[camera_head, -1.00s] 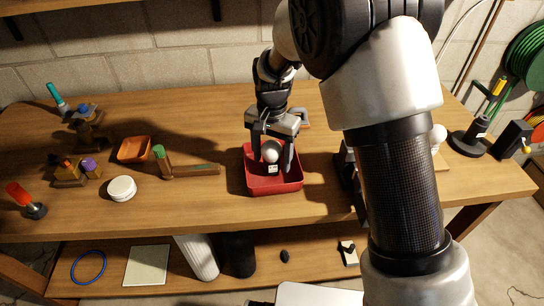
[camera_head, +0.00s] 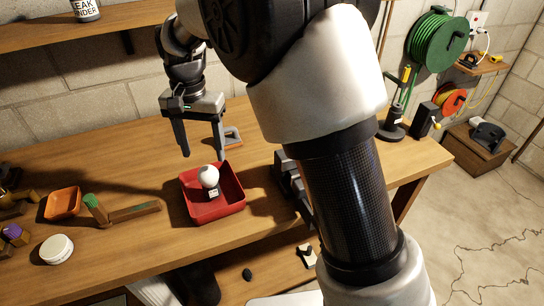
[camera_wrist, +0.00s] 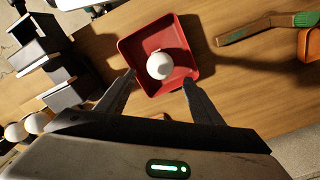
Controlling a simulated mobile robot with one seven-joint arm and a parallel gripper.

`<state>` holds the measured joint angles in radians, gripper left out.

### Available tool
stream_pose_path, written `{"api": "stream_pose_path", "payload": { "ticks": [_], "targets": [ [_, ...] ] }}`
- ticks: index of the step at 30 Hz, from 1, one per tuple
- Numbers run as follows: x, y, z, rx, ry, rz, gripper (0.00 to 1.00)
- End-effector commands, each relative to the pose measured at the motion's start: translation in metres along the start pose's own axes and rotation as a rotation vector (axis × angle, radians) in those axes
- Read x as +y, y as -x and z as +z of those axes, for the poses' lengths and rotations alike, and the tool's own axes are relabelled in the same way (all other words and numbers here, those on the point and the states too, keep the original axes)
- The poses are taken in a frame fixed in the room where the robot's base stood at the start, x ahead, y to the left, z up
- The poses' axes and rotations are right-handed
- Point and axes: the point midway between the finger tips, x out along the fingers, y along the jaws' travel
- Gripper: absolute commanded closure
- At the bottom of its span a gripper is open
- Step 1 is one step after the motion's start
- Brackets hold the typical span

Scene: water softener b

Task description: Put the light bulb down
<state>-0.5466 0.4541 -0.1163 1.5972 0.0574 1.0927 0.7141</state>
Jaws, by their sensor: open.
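The white light bulb (camera_head: 208,177) sits in the red tray (camera_head: 229,200) on the wooden workbench. In the wrist view the bulb (camera_wrist: 160,66) shows inside the tray (camera_wrist: 135,47), its round white end towards the camera. My gripper (camera_head: 203,154) is open and empty, with its two fingers apart, above and behind the tray in the head view. In the wrist view the fingers (camera_wrist: 158,83) spread on either side below the bulb and do not touch it.
An orange bin (camera_head: 63,204), a green-tipped wooden tool (camera_head: 122,215) and a white round lid (camera_head: 56,250) are left of the tray. A dark holder (camera_head: 292,180) stands right of it, partly behind my arm. Bare bench lies in front of the tray.

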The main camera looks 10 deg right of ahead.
Motion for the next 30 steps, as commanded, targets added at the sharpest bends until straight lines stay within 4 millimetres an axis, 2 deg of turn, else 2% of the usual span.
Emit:
{"api": "stream_pose_path", "payload": {
  "ticks": [2, 5, 8, 11, 16, 21, 24, 30],
  "targets": [
    [0.005, 0.005, -0.001, 0.005, 0.001, -0.007, 0.39],
    [0.025, 0.025, -0.001, 0.024, 0.012, -0.031, 0.39],
    [0.061, 0.056, 0.004, 0.064, 0.036, -0.072, 0.39],
    [0.106, 0.086, 0.016, 0.121, 0.075, -0.108, 0.39],
    [0.178, 0.118, 0.052, 0.238, 0.149, -0.14, 0.39],
    [0.236, 0.125, 0.094, 0.363, 0.219, -0.128, 0.39],
    [0.259, 0.122, 0.114, 0.422, 0.251, -0.107, 0.39],
    [0.28, 0.113, 0.134, 0.483, 0.288, -0.075, 0.39]
  ]
}}
